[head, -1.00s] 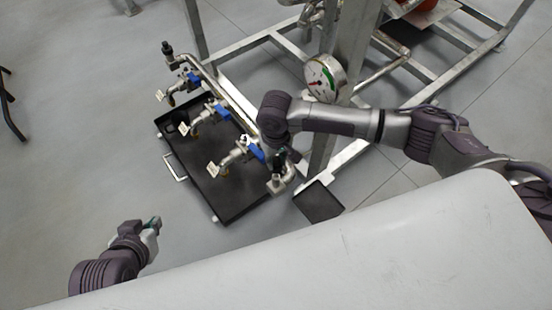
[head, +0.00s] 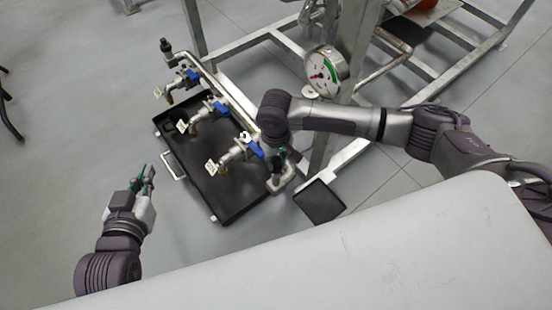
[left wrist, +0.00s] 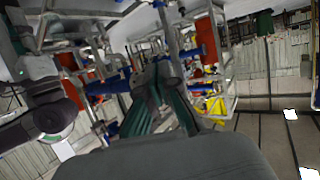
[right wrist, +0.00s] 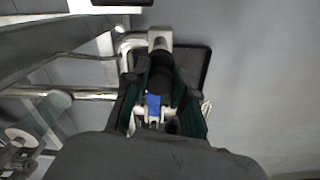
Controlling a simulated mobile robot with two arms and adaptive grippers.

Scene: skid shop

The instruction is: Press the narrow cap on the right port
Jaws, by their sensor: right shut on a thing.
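The manifold (head: 222,96) carries several valves with blue handles. Its right port end (head: 281,181) is under my right gripper (head: 276,163). In the right wrist view, my right gripper (right wrist: 160,85) is shut on a dark narrow cap (right wrist: 160,78), in line with the silver pipe end (right wrist: 160,40). The fingers hide part of the cap, and I cannot tell whether it is fully seated. A dark fitting (head: 166,46) stands upright on the far left port. My left gripper (head: 145,178) is away from the manifold, its green fingers apart and empty; they also show in the left wrist view (left wrist: 160,90).
A black tray (head: 232,213) lies on the floor under the valves. A pressure gauge (head: 326,72) and the grey steel frame (head: 345,160) stand close to my right arm. A small dark plate (head: 320,202) lies nearby. The floor at the left is clear.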

